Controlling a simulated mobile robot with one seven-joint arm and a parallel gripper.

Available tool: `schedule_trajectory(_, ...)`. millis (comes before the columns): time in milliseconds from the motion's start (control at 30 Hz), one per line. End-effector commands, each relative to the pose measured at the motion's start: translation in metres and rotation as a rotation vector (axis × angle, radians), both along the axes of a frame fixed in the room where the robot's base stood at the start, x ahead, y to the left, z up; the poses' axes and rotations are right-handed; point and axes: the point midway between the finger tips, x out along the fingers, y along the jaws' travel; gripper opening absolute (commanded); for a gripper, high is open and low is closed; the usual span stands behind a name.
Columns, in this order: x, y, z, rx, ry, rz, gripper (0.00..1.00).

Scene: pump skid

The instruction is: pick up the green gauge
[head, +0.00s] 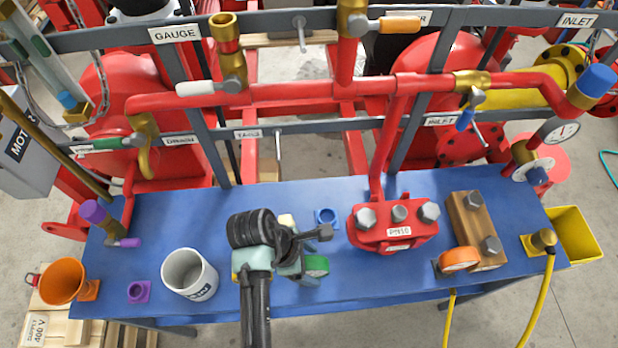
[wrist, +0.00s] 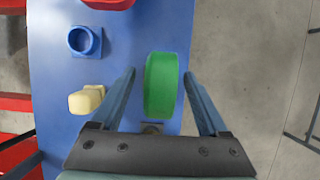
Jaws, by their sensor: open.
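The green gauge (head: 316,265) is on the blue table, just right of my gripper in the head view. In the wrist view the green gauge (wrist: 161,85) shows as a round-edged green body seen side-on, between my two fingers. My gripper (wrist: 160,85) is open, one finger on each side of the gauge, with a visible gap on the left and a narrower one on the right. In the head view my gripper (head: 300,262) is partly hidden by my own arm. Contact cannot be made out.
The blue table (head: 270,195) also holds a white mug (head: 189,273), a blue socket (head: 326,217), a cream-coloured piece (wrist: 87,100), a red flanged block (head: 393,228) and an orange gauge (head: 458,260) by a wooden block (head: 468,215). Red pipework (head: 290,93) stands behind.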

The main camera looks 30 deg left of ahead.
Motion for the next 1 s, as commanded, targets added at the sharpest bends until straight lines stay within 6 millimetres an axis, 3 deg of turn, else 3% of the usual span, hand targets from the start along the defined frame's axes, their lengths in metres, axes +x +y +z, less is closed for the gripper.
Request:
schedule_trajectory(200,0.004,-0.007,-0.021,0.0,0.0,-0.001,0.78)
schedule_trajectory(433,0.005,-0.008,-0.022,0.0,0.0,-0.001,0.78)
schedule_trajectory(867,0.005,-0.008,-0.022,0.0,0.0,-0.001,0.0)
schedule_trajectory(1000,0.005,-0.008,-0.022,0.0,0.0,-0.001,0.0)
